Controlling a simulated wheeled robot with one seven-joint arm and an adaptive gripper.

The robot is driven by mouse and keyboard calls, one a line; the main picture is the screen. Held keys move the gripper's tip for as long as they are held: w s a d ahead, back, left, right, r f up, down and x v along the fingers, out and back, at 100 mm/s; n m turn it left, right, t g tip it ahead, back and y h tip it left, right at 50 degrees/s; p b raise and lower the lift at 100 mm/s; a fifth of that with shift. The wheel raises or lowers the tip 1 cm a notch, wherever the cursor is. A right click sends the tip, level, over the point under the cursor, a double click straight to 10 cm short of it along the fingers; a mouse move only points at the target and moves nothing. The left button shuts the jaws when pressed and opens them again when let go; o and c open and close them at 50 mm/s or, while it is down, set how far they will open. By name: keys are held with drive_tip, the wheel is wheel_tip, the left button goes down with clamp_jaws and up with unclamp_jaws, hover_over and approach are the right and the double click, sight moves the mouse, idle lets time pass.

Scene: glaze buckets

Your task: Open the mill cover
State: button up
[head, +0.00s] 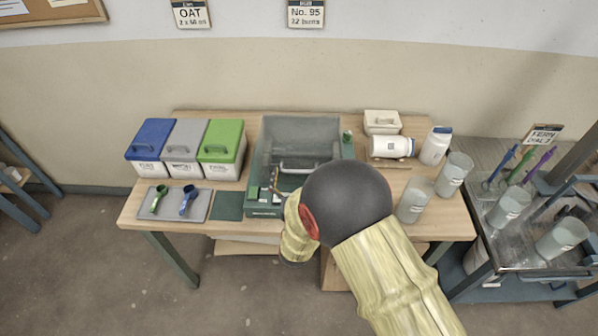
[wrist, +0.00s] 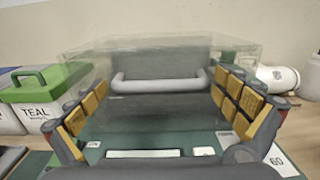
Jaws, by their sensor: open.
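The mill has a dark green base (head: 262,211) and a clear, boxy cover (head: 300,130) with a pale grey bar handle (head: 303,169) on its front. The cover sits down over the mill. In the wrist view the handle (wrist: 160,80) runs sideways across the cover's front (wrist: 160,55). My gripper (wrist: 165,95) is open, with its yellow-padded fingers wide apart, one towards each end of the handle. Nothing is held between them. I cannot tell whether a finger touches the handle. In the head view my arm hides much of the gripper and the mill's front right.
Blue, grey and green lidded buckets (head: 221,148) stand left of the mill, behind a grey tray (head: 175,215) with two scoops. A side cart (head: 485,190) holds more beakers.

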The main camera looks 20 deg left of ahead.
drive_tip(key=c, duration=1.4)
